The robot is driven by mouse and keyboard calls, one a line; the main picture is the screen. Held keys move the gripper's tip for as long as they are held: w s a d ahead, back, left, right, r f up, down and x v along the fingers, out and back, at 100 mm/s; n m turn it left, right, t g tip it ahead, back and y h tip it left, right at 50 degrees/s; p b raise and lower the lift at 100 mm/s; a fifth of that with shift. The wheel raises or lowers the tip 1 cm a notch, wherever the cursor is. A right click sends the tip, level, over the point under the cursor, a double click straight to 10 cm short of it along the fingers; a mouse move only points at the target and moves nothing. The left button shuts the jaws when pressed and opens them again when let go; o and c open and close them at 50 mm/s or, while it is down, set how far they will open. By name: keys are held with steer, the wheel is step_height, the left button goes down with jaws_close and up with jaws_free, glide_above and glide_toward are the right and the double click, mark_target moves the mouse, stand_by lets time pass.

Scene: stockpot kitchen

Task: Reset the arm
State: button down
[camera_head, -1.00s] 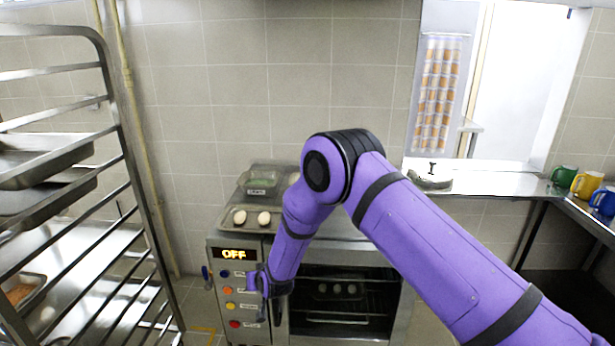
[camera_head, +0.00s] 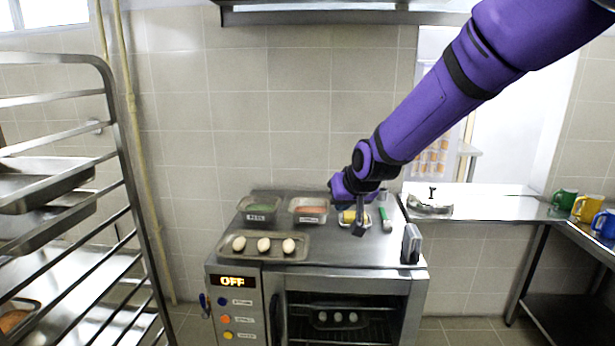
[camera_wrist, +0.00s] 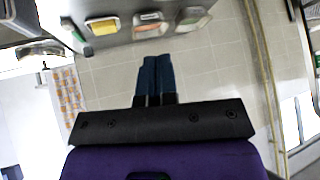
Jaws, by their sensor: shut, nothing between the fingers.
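My purple arm reaches in from the upper right in the head view, and my gripper (camera_head: 361,228) shows small and dark in front of the oven top, above or near the yellow-filled container (camera_head: 348,216). In the wrist view my gripper (camera_wrist: 156,62) has its two dark blue fingers side by side and closed, with nothing between them. The wrist picture shows the room upside down, with tiled wall behind the fingers.
The oven (camera_head: 335,262) carries a tray (camera_head: 240,255) with three eggs, labelled containers (camera_head: 308,210) and a green-handled item (camera_head: 385,220). Its display reads OFF. A metal rack (camera_head: 115,150) stands left. A hood edge (camera_head: 320,16) hangs above.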

steer(key=s+d+r+m+h, duration=0.1)
steer(key=s+d+r, duration=0.5)
steer(key=s+d, duration=0.15)
steer(key=s+d+r+h, duration=0.1)
steer(key=s+d+r, duration=0.4)
steer(key=s+d, duration=0.3)
steer(key=s+d+g, duration=0.1)
steer(key=s+d, duration=0.2)
steer(key=s, duration=0.7)
steer(key=s+d+m+g+h, duration=0.1)
steer(key=s+d, duration=0.2)
steer(key=s, duration=0.7)
steer(key=shift+s+d+r+m, duration=0.15)
steer(key=shift+s+d+m, duration=0.15)
steer(key=shift+s+d, duration=0.1)
